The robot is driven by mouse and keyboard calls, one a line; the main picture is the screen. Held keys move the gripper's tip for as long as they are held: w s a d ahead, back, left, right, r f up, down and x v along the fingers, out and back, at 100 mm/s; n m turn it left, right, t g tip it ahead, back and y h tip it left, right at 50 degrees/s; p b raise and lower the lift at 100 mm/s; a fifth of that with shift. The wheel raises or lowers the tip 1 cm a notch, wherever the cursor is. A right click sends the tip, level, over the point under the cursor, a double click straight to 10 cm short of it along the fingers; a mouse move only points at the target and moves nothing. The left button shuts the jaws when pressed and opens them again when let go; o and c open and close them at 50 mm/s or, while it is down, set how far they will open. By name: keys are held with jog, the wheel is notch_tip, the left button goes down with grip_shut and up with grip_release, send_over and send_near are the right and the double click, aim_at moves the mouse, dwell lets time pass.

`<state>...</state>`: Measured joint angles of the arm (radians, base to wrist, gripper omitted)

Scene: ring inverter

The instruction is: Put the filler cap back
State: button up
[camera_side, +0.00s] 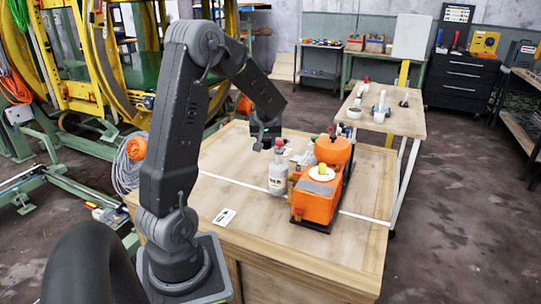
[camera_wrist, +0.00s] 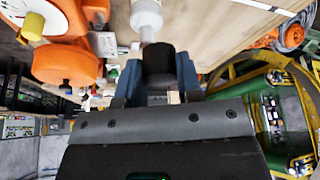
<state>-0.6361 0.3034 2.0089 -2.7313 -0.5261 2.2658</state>
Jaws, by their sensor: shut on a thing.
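My gripper (camera_side: 265,143) hangs over the wooden bench, behind the bottle's top in the side view. In the wrist view its blue-grey fingers (camera_wrist: 157,80) are closed around a dark cylindrical piece (camera_wrist: 158,60), which looks like a black cap. The orange machine (camera_side: 316,205) stands right of the gripper, with a rounded orange tank (camera_side: 335,150) behind its front box. A white disc with a yellow knob (camera_side: 322,168) is on the front box; the yellow part (camera_wrist: 33,26) also shows in the wrist view. I cannot tell where the filler opening is.
A white bottle (camera_side: 278,181) with a grey neck stands upright left of the machine, close to my gripper; it also shows in the wrist view (camera_wrist: 146,16). A white card (camera_side: 224,217) lies on the wooden bench (camera_side: 250,205), whose front left is mostly clear.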

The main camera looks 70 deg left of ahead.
jog(key=w+a+r, duration=0.1)
jog(key=a, duration=0.3)
send_over(299, 166)
notch_tip(299, 166, down, 7)
jog(key=shift+s+r, duration=0.1)
jog(key=shift+s, duration=0.05)
jog(key=shift+f, duration=2.05)
jog(key=shift+f, duration=0.4)
jog(key=shift+f, duration=0.2)
jog(key=o, duration=0.8)
jog(key=shift+c, duration=0.2)
jog(key=shift+o, duration=1)
jog(key=shift+d+f, duration=0.1)
